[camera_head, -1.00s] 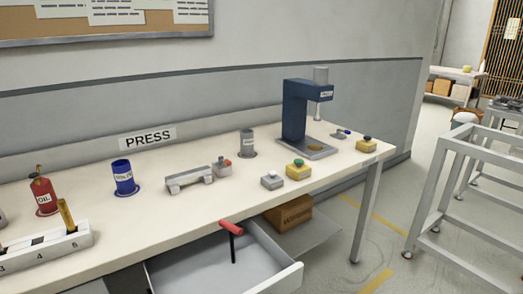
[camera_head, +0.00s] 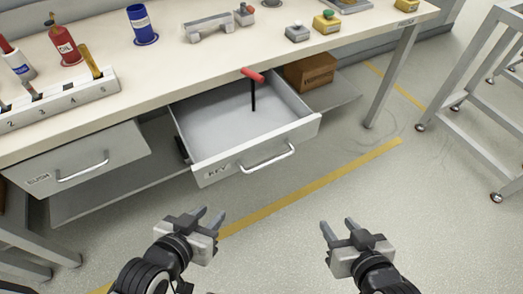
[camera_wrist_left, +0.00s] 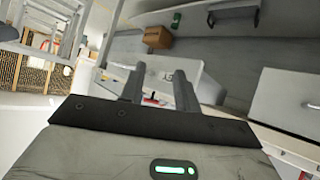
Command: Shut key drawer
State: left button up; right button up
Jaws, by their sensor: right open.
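The key drawer (camera_head: 245,165), grey with a KEY label and a bar handle (camera_head: 268,160), is pulled out from under the bench in the head view. Inside it a red-topped T-handle tool (camera_head: 253,92) with a black shaft stands upright; its red top shows in front of the bench edge. My left gripper (camera_head: 208,217) is open and empty, in front of and below the drawer front, apart from it. Its two separated fingers (camera_wrist_left: 159,88) show in the left wrist view. My right gripper (camera_head: 338,229) is open and empty, right of the drawer and apart from it.
The BUSH drawer (camera_head: 80,160) to the left is shut. A cardboard box (camera_head: 310,72) sits on the shelf right of the open drawer. The bench top (camera_head: 190,62) holds several tools and fixtures. Floor in front is clear. A grey metal frame (camera_head: 470,90) stands at the right.

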aim_at(218, 127)
jog(key=u, duration=0.35)
jog(key=k, duration=0.9)
jog(key=z, duration=0.35)
jog(key=i, duration=0.45)
